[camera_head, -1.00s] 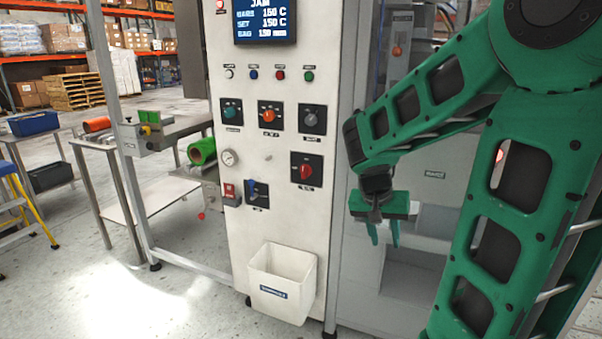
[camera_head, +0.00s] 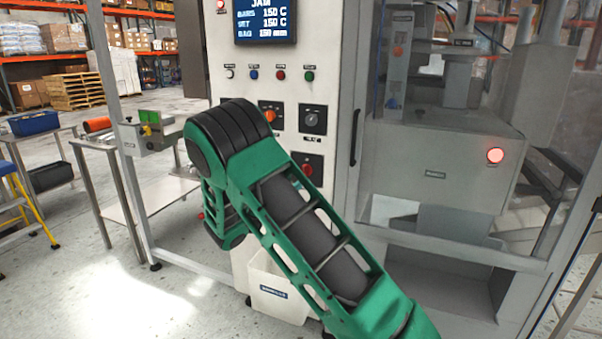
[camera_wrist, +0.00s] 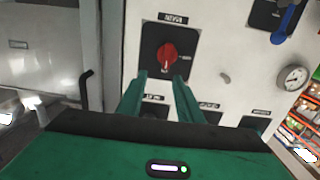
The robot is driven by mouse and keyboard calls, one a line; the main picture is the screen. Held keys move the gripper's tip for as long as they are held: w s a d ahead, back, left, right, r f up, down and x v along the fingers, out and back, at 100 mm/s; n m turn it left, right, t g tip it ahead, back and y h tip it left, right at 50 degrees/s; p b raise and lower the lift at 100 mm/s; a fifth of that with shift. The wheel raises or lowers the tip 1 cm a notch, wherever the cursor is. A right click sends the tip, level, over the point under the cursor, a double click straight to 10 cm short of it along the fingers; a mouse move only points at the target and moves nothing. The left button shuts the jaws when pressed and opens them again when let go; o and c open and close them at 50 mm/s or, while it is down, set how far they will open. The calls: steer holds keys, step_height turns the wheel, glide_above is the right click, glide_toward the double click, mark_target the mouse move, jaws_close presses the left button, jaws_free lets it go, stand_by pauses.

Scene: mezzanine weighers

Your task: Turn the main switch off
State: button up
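The main switch, a red rotary knob on a black square plate (camera_wrist: 166,56), shows in the upper middle of the wrist view. Its label is upside down there and hard to read. In the head view the red knob (camera_head: 308,168) is partly covered by my green arm. My gripper (camera_wrist: 160,77) is open and empty in the wrist view. Its two green fingers point at the plate, with the knob just beyond and between the tips. I cannot tell any contact. In the head view my gripper is hidden behind my arm.
The white panel also carries a grey selector (camera_head: 312,119), an orange selector (camera_head: 270,108) and small buttons. A blue-handled switch (camera_wrist: 287,20) and a pressure gauge (camera_wrist: 292,78) lie to the right in the wrist view.

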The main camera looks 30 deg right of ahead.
mark_target(303, 167)
steer(key=x, duration=0.7)
steer(key=w+a+x, duration=0.1)
steer(key=x, duration=0.2)
steer(key=shift+w+d+r, duration=0.2)
steer(key=shift+w+d, duration=0.05)
jaws_close()
